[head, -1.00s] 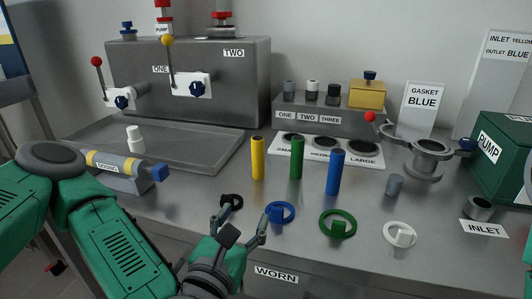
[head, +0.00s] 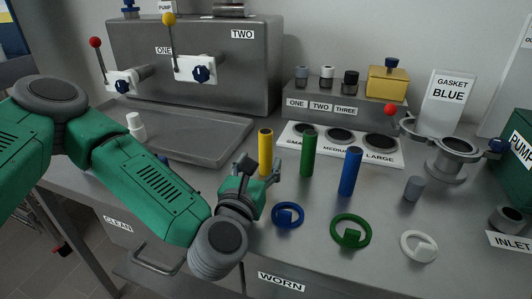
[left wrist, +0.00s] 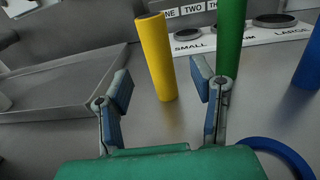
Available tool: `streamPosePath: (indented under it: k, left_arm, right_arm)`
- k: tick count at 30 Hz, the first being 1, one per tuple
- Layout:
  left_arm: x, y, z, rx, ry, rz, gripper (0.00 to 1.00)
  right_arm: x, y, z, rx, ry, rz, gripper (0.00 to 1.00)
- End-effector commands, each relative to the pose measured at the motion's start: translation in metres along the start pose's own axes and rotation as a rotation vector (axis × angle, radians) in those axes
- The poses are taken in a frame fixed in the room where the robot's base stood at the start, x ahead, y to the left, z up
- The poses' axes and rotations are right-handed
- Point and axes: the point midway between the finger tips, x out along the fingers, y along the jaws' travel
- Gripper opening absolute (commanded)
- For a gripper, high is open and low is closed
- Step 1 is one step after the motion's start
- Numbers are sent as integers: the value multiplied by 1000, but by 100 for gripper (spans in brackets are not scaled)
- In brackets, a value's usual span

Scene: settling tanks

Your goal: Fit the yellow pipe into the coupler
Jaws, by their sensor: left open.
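The yellow pipe (head: 266,152) stands upright on the steel bench, left of a green pipe (head: 308,154) and a blue pipe (head: 350,172). My left gripper (head: 259,176) is open and empty just in front of the yellow pipe. In the left wrist view the yellow pipe (left wrist: 157,58) stands beyond and between the two spread fingers (left wrist: 161,82), apart from both. No part is labelled coupler. A grey flanged fitting (head: 452,158) with a red-knobbed lever stands at the right, and a short socket (head: 508,218) is by the INLET sign. My right gripper is out of view.
A blue ring (head: 288,214), a green ring (head: 350,231) and a white ring (head: 419,246) lie along the bench front. A shallow grey tray (head: 230,150) is at the left. A small grey cylinder (head: 414,188) stands right of the blue pipe.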

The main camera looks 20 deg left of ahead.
Motion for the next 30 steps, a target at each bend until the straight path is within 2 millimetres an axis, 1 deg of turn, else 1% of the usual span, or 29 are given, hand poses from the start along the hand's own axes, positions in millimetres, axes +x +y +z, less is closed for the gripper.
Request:
streamPosePath:
  k: [5,12,15,23,24,26,27,28,30]
  left_arm:
    - [12,0,1,1,-1,1,51]
    - [47,2,1,3,-2,0,51]
    - [55,2,1,2,0,-1,51]
    - [57,3,1,1,1,-1,51]
    - [57,3,1,1,1,-1,37]
    - [57,2,1,1,1,-1,16]
    - [57,2,1,1,1,-1,2]
    - [57,2,1,1,1,-1,0]
    - [57,2,1,1,1,-1,0]
  right_arm:
    - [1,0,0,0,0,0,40]
    - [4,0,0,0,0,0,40]
    - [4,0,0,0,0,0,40]
    - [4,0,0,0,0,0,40]
    - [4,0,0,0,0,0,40]
    - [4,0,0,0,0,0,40]
    - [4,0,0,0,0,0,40]
    - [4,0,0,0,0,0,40]
    - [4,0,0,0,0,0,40]
